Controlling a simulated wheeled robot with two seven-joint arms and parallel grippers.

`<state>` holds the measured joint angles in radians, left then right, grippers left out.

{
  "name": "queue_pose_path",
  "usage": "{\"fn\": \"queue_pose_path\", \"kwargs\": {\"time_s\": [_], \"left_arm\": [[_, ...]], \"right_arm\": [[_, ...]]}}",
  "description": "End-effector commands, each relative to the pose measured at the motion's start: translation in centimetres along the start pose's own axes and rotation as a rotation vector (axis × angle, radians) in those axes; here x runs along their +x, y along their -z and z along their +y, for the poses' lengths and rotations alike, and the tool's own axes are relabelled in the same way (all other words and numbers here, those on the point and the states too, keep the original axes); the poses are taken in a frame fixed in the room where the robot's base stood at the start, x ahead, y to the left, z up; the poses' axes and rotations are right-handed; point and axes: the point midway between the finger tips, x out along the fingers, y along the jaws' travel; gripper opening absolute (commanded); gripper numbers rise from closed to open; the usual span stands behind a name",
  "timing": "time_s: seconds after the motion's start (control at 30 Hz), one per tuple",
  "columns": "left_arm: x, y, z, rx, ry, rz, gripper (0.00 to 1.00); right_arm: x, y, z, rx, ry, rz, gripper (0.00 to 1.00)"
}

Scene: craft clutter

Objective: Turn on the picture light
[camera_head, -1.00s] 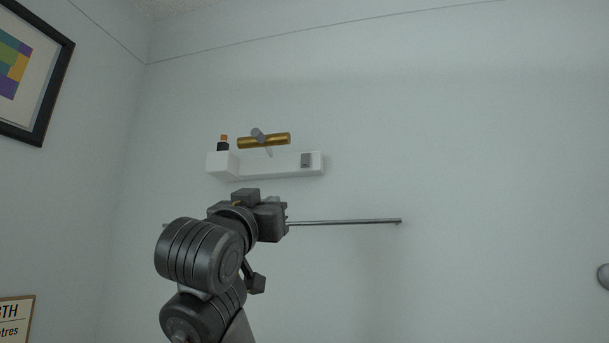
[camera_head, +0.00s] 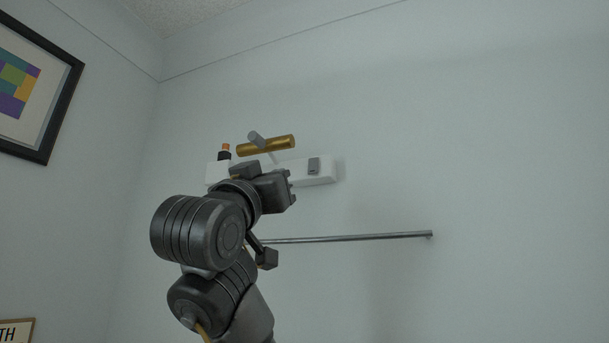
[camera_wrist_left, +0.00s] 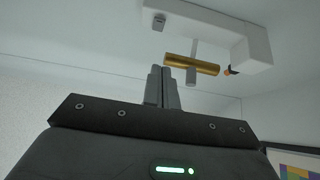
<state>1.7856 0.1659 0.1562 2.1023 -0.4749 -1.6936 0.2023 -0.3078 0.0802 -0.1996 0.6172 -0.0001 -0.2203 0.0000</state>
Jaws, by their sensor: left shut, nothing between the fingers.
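The picture light is a gold tube (camera_head: 266,145) on a grey arm, in front of a white wall-mounted bar (camera_head: 318,177); no glow shows from it. A small grey switch-like plate (camera_head: 313,166) sits on the bar's right part. My left gripper (camera_head: 292,188) is shut and empty, just below the bar and left of the plate in the head view, hiding part of the bar. In the left wrist view the shut fingers (camera_wrist_left: 162,88) show below the gold tube (camera_wrist_left: 191,64), with the grey plate (camera_wrist_left: 159,22) higher up, apart from the fingertips. My right gripper is not in view.
A small dark bottle with an orange top (camera_head: 225,152) stands at the bar's left end. A thin metal rail (camera_head: 370,237) runs along the wall below. A framed picture (camera_head: 40,110) hangs at left. The wall to the right is bare.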

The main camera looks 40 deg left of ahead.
Motion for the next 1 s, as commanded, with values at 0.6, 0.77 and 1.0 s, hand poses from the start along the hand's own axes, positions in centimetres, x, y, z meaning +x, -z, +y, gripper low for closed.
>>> {"fn": "queue_pose_path", "kwargs": {"time_s": [0.6,0.77,1.0], "left_arm": [[9.7,0.7,-0.3,0.011,0.006,-0.005,0.0],[11.5,-1.0,-0.3,0.01,0.006,-0.006,0.0],[12.6,-2.5,-0.2,0.006,0.003,-0.002,0.0]], "right_arm": [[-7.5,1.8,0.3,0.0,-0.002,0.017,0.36],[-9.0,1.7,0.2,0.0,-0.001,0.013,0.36],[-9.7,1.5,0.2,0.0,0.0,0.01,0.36]]}}
